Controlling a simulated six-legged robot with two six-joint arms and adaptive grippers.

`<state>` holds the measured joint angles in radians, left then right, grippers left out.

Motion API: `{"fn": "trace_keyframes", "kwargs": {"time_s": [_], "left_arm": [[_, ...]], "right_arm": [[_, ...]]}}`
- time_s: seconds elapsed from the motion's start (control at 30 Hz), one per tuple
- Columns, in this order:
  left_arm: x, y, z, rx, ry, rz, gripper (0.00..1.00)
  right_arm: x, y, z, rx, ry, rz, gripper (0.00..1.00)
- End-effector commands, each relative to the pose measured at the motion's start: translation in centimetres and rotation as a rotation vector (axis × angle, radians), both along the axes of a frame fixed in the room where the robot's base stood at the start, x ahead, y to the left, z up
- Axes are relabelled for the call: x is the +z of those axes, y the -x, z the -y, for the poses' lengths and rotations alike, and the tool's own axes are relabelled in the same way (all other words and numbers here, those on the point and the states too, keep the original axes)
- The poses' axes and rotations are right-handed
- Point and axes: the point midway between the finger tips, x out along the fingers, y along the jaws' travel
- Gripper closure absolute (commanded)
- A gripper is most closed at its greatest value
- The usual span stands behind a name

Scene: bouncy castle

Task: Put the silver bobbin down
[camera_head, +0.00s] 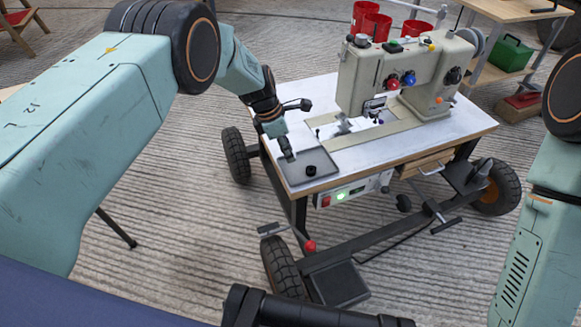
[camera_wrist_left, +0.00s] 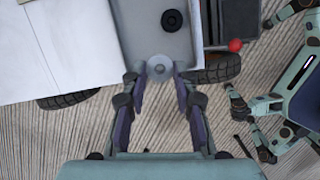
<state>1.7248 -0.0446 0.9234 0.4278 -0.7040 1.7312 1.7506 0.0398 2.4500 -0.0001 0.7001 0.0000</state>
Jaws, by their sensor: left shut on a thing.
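My left gripper (camera_head: 287,156) reaches down over the near left corner of the sewing table, at the grey tray (camera_head: 324,158). In the left wrist view its fingertips (camera_wrist_left: 159,74) are shut on the silver bobbin (camera_wrist_left: 159,68), a round, pale disc with a small centre hole. The bobbin is over the near part of the tray (camera_wrist_left: 133,27); I cannot tell whether it touches the tray floor. A black bobbin (camera_head: 311,171) lies in the tray, apart from the silver one, and also shows in the wrist view (camera_wrist_left: 172,20). My right gripper is not in view.
A cream sewing machine (camera_head: 432,72) stands behind the tray on the white tabletop (camera_head: 300,95). Red cups (camera_head: 377,26) are at its top. A red-knobbed lever (camera_head: 309,246) and dark wheels (camera_head: 284,268) are below the table's front edge.

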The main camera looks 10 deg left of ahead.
Motion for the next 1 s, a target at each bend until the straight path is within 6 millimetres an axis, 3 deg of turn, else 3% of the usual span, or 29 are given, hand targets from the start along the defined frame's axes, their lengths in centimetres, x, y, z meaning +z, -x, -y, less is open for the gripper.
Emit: {"fn": "trace_keyframes", "kwargs": {"time_s": [0.03, 0.4, 0.8, 0.83, 0.93, 1.0], "left_arm": [[-1.2, 0.0, 0.0, 0.000, 0.000, 0.000, 0.89], [-5.3, 0.0, 0.0, -0.001, 0.000, 0.000, 0.89], [-5.7, 0.0, 0.0, -0.002, 0.000, 0.001, 0.89], [-5.7, 0.0, 0.0, -0.002, -0.001, 0.001, 0.71], [-5.7, 0.0, 0.0, -0.002, -0.001, 0.001, 0.62], [-5.7, 0.0, 0.0, -0.002, -0.001, 0.001, 0.62]], "right_arm": [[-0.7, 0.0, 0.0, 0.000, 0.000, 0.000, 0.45], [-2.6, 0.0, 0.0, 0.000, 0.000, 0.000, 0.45], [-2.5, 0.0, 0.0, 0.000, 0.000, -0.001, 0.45], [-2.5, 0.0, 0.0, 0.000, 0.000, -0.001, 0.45], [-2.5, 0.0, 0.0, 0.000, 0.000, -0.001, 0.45], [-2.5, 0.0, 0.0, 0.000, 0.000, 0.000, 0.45]]}}
